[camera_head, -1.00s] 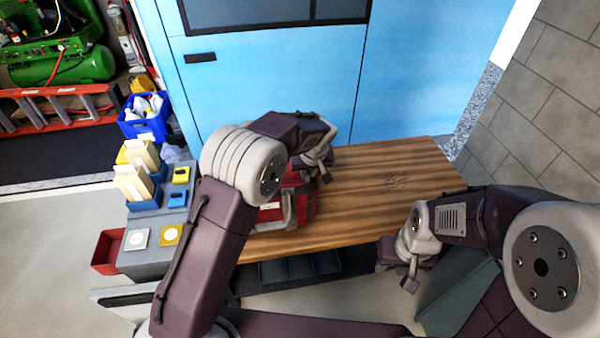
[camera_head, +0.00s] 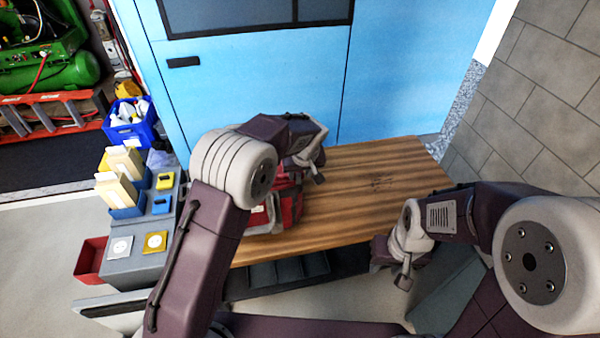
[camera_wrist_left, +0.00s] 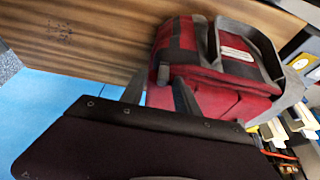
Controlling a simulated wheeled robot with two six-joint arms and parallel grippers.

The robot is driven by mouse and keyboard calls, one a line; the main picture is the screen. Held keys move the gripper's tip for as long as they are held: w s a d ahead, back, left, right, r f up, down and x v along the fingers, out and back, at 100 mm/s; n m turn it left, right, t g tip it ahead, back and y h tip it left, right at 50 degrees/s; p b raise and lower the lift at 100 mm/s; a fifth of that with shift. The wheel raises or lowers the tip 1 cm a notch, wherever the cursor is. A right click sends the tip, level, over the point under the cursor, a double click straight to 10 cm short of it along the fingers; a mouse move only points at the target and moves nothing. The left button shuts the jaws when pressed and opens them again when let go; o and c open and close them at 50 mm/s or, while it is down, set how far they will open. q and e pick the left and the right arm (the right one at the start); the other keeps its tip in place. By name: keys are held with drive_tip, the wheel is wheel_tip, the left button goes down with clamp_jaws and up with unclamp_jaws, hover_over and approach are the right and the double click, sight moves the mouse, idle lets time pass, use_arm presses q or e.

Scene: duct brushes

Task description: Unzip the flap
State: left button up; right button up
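A red bag (camera_head: 287,207) with dark and grey trim sits on the wooden table, partly hidden behind my left arm in the head view. The left wrist view shows the bag (camera_wrist_left: 225,100) closer, with a grey handle or strap loop and a white label on top. My left gripper (camera_head: 315,172) is over the far side of the bag; in the wrist view its two fingers (camera_wrist_left: 158,92) stand apart at the bag's edge. I cannot make out the flap's zip or its pull. My right gripper (camera_head: 403,276) hangs by the table's front edge, away from the bag; its opening is unclear.
The wooden table (camera_head: 375,190) is clear right of the bag. A grey stand (camera_head: 150,225) with boxes and coloured tiles is at the left, with a red bin (camera_head: 91,260) beside it. A blue cabinet (camera_head: 245,85) stands behind the table and a tiled wall (camera_head: 550,90) to the right.

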use_arm(q)
drive_tip(key=a+v, duration=0.1)
drive_tip(key=v, duration=0.8)
drive_tip(key=shift+d, duration=0.45)
